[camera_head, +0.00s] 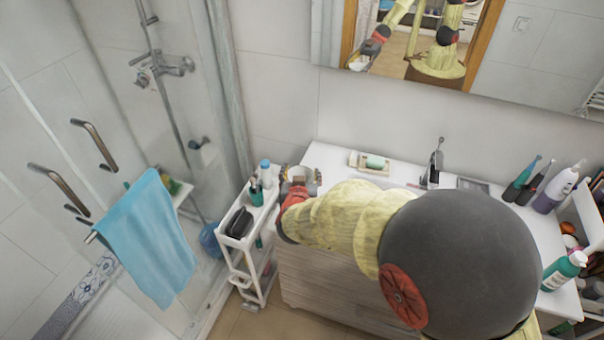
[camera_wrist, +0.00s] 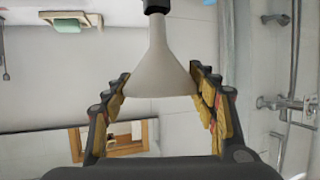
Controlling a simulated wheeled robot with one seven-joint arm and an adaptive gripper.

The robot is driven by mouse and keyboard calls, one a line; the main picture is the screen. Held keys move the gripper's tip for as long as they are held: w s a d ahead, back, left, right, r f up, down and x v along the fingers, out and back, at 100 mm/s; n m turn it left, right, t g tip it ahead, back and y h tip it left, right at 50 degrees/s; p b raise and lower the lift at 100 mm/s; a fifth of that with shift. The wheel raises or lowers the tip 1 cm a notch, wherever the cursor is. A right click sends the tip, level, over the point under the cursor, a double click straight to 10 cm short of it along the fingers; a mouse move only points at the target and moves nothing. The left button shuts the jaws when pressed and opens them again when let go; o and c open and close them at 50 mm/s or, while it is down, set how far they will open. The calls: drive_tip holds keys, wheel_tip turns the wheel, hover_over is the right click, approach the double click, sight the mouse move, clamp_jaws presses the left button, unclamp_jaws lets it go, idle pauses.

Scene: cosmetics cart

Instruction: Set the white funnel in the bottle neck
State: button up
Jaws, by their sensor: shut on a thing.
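The white funnel (camera_wrist: 158,72) is between the two fingers of my gripper (camera_wrist: 162,92) in the wrist view, which appears upside down. The gripper is shut on its wide cone. The narrow stem points away from my palm and meets a dark round thing (camera_wrist: 156,5) at the picture's top edge. This may be the bottle neck; I cannot tell whether the stem is inside it or in front of it. In the head view my gripper (camera_head: 301,181) is beside the cart at the counter's left end. The funnel is not clear there.
A white cart (camera_head: 234,243) holds a black pouch (camera_head: 239,222), a blue-capped bottle (camera_head: 265,172) and a dark bottle (camera_head: 256,194). A soap dish (camera_head: 356,164) lies on the white counter (camera_head: 405,172). A blue towel (camera_head: 150,240) hangs at the left. A mirror (camera_head: 540,50) is above.

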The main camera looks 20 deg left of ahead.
drive_tip(key=shift+f+b, duration=0.75)
drive_tip(key=shift+f, duration=0.7)
idle(1.4)
drive_tip(key=o, duration=1)
drive_tip(key=v, duration=1.2)
drive_tip(key=shift+d, duration=0.15)
drive_tip(key=shift+s, duration=0.1)
